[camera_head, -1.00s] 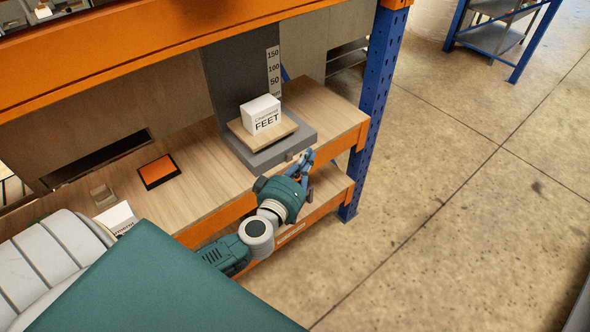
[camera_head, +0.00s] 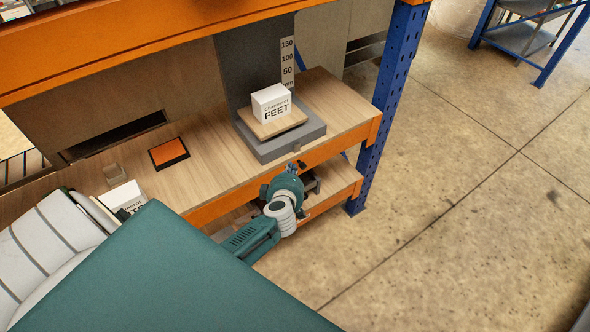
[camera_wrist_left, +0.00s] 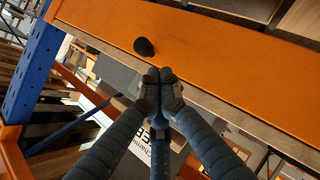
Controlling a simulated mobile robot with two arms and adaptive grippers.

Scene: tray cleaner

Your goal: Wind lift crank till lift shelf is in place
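The lift shelf is a grey platform (camera_head: 268,150) on the wooden bench, below a scale (camera_head: 287,62) marked 50, 100 and 150. It carries a wooden board (camera_head: 293,122) with a white box labelled FEET (camera_head: 271,103). A small dark knob (camera_wrist_left: 144,47), perhaps part of the crank, stands out from the orange beam in the left wrist view. My left gripper (camera_wrist_left: 160,78) has its fingertips together, close beside the knob and apart from it, with nothing visible between them. In the head view its fingers are mostly hidden by the teal wrist in front of the beam.
The orange front beam (camera_head: 230,195) and blue perforated post (camera_head: 388,95) bound the bench. A lower shelf (camera_head: 335,185) lies under it. An orange pad (camera_head: 169,153) and another white box (camera_head: 122,196) are farther left.

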